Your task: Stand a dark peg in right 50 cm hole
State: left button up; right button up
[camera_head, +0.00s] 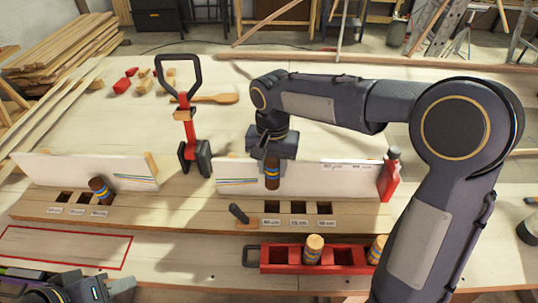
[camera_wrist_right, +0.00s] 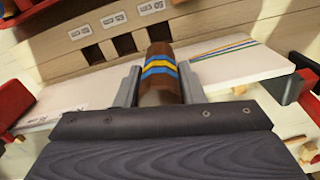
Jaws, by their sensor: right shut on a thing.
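My right gripper (camera_head: 272,157) is shut on a dark brown peg (camera_head: 272,174) with blue and yellow bands, upright in the head view. The peg also shows between the fingers (camera_wrist_right: 160,92) in the right wrist view (camera_wrist_right: 160,72). It is just behind the leftmost hole (camera_head: 271,207) of the right-hand group, apparently above the board. The middle hole (camera_head: 298,207) and the right hole (camera_head: 324,208) look empty. Their labels are too small to read surely. Another dark peg (camera_head: 99,187) leans at the left group's right hole. My left gripper (camera_head: 85,291) is partly cut off at bottom left.
White panels (camera_head: 85,170) stand behind both hole groups. A red tray (camera_head: 285,256) with light pegs (camera_head: 313,249) lies in front of the board. A red clamp (camera_head: 187,130) stands between the panels, and a red bottle (camera_head: 389,176) at the right end.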

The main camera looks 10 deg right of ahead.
aim_at(272, 188)
jog(key=shift+s+f+b, duration=0.1)
jog(key=shift+f+b, duration=0.65)
jog(key=shift+f, duration=0.2)
notch_tip(272, 188, down, 5)
jog(key=b, duration=0.4)
jog(key=shift+f+b, duration=0.65)
jog(key=shift+f, duration=0.15)
jog(key=shift+f, duration=0.15)
jog(key=o, duration=1.2)
jog(key=shift+c, duration=0.2)
notch_tip(272, 188, up, 9)
jog(key=p, duration=0.7)
